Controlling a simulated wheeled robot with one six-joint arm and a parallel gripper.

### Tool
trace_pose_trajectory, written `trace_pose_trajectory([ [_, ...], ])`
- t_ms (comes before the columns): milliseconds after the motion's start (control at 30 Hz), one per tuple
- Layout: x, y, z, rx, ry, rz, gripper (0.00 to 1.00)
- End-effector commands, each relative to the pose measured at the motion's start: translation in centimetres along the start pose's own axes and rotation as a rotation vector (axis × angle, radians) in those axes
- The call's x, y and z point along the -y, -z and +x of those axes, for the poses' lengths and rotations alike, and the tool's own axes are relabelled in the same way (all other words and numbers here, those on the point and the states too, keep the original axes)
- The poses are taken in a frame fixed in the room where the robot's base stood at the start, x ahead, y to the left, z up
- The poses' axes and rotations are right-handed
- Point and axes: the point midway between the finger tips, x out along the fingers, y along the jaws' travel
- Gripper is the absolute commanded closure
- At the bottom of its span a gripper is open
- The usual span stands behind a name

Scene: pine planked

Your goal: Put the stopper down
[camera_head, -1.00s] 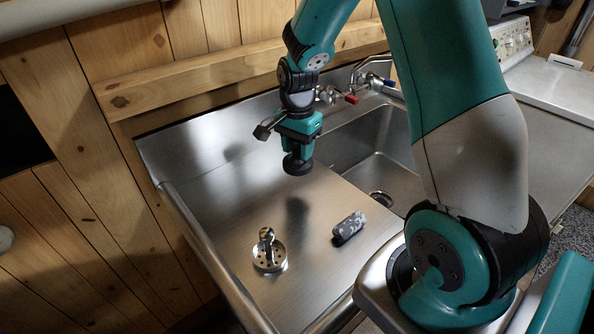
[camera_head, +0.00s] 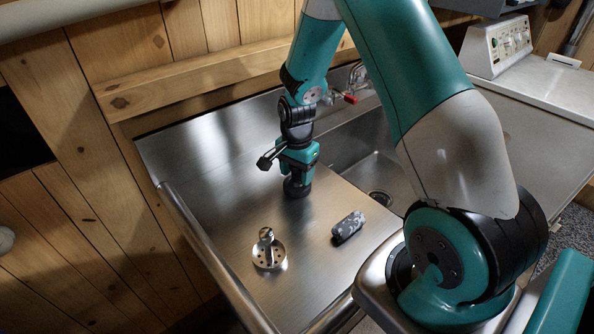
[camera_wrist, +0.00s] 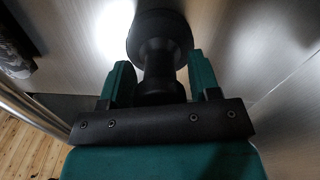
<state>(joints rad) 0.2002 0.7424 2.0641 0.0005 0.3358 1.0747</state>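The black stopper (camera_head: 297,188), round with a wide flange and a narrower neck, is upright under my gripper (camera_head: 298,160) over the steel drainboard (camera_head: 215,215).
A shiny metal sink strainer (camera_head: 269,255) stands at the front left of the drainboard. A grey patterned cylinder (camera_head: 348,227) lies to its right. The sink basin (camera_head: 372,172) is behind right, with a red-handled tap (camera_head: 350,98) above. The drainboard's left part is clear.

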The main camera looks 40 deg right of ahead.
Motion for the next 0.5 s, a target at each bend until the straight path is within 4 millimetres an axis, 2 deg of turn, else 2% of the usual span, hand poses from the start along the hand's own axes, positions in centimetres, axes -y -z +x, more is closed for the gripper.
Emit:
trace_pose_trajectory([
  [300, 0.0, 0.0, -0.1, 0.000, 0.000, 0.000, 0.32],
  [433, 0.1, 0.0, -1.0, -0.001, 0.002, 0.000, 0.32],
  [500, 0.1, 0.1, -2.1, -0.003, 0.005, 0.000, 0.32],
])
